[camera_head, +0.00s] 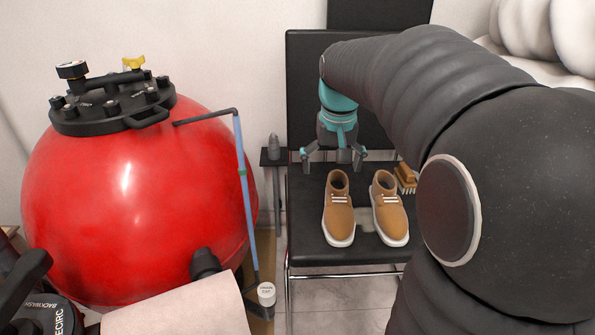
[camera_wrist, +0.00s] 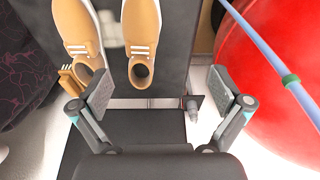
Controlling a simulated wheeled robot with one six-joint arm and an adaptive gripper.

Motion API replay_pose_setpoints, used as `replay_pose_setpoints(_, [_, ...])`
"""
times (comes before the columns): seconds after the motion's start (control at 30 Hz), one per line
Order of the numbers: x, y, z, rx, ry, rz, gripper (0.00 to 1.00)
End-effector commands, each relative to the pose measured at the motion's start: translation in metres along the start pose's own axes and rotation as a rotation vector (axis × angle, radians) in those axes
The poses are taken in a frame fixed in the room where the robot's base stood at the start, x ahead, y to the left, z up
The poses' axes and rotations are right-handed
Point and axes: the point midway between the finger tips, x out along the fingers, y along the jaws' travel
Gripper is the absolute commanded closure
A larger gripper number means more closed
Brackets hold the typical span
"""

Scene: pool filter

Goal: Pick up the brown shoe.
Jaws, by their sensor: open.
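Two brown shoes with white soles and pale laces stand side by side on the black chair seat (camera_head: 330,248). The left brown shoe (camera_head: 339,215) and the right brown shoe (camera_head: 388,212) both have their toes toward the head camera. My gripper (camera_head: 333,165) is open and empty above the rear of the seat, behind the left shoe's heel. In the wrist view my gripper (camera_wrist: 160,98) has its fingers spread wide. There, the left shoe (camera_wrist: 142,45) is ahead between the fingers, and the right shoe (camera_wrist: 78,35) lies further left.
A brush (camera_head: 405,178) with a wooden back lies behind the right shoe. A large red tank (camera_head: 130,210) stands left, with a blue pole (camera_head: 246,195) beside it. A small grey object (camera_head: 273,147) stands on a black ledge left of the chair. The chair back (camera_head: 305,90) rises behind my gripper.

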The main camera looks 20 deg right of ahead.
Motion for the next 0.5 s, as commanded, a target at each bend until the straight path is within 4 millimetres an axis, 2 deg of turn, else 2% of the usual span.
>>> replay_pose_setpoints(0.03, [0.015,0.008,-0.016,0.02,-0.027,0.003,0.0])
replay_pose_setpoints(0.2, [0.045,0.031,-0.056,0.072,-0.097,0.01,0.0])
replay_pose_setpoints(0.33, [0.063,0.044,-0.074,0.098,-0.133,0.012,0.0])
replay_pose_setpoints(0.5, [0.075,0.053,-0.084,0.113,-0.153,0.012,0.0])
